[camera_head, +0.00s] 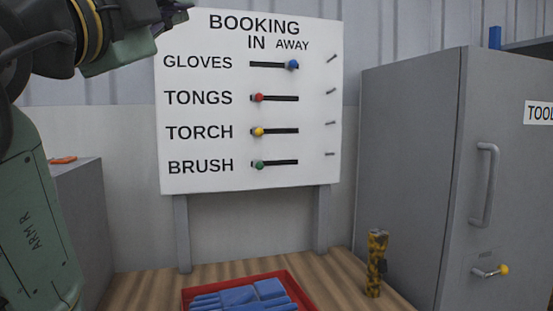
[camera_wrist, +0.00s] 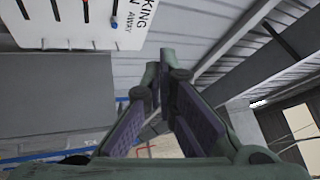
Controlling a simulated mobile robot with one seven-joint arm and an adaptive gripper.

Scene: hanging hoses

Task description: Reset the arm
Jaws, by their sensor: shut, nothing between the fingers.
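My gripper (camera_head: 176,14) is at the top left of the head view, in front of the upper left corner of the booking board (camera_head: 215,185), partly cut off by the frame's top edge. In the wrist view my gripper (camera_wrist: 158,68) has its two fingers meeting at the tips, with nothing held between them. My green arm (camera_head: 35,215) fills the left side of the head view, bent with the forearm raised.
On the board, the blue knob (camera_head: 293,65) is at the right; the red (camera_head: 259,98), yellow (camera_head: 259,132) and green (camera_head: 260,165) knobs are left. A red tray (camera_head: 296,288) holds blue gloves. A mottled torch (camera_head: 375,262) stands beside a grey cabinet (camera_head: 405,170).

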